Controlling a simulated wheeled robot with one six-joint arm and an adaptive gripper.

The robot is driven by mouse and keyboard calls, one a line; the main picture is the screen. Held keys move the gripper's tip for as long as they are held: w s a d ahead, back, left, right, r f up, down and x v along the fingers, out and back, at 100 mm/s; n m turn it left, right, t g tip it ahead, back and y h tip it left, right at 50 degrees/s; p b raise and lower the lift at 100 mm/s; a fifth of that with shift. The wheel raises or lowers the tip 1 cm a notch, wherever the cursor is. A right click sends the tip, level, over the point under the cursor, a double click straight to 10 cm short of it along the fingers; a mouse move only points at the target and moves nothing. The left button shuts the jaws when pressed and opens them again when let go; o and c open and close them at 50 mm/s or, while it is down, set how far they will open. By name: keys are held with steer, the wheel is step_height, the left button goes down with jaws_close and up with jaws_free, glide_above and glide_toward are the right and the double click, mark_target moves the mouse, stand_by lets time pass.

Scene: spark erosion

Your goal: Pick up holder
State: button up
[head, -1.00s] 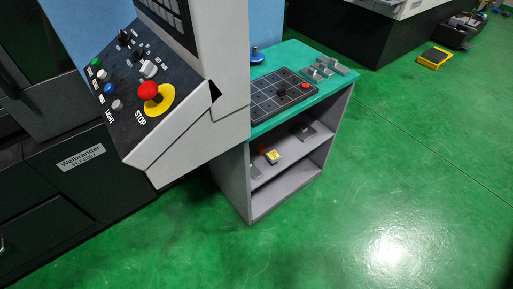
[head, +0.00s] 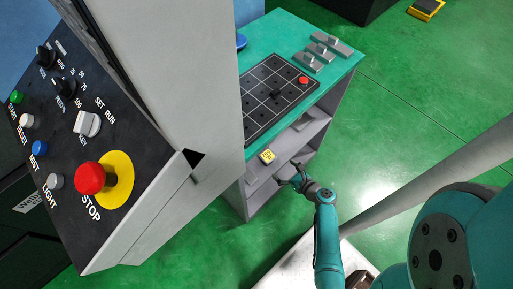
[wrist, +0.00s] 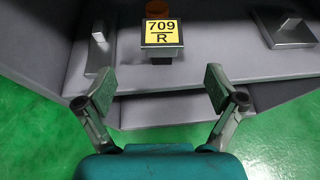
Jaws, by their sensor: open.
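In the head view my gripper (head: 292,181) is low at the cabinet's open front.
Grey metal pieces with pegs flank the holder, at left (wrist: 100,45) and right (wrist: 287,30). The cabinet's teal top (head: 290,35) bears a black grid plate (head: 262,100) and several grey pieces (head: 322,50). A control panel (head: 75,150) stands at left.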

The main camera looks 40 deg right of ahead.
mark_target(268, 155)
steer(key=x, duration=0.5)
steer(key=shift+w+d+r, duration=0.15)
steer(key=shift+w, duration=0.05)
steer(key=shift+x, duration=3)
steer(key=shift+r, duration=0.15)
steer(key=c, duration=1.4)
steer(key=shift+c, duration=0.6)
steer(key=shift+r, duration=0.1)
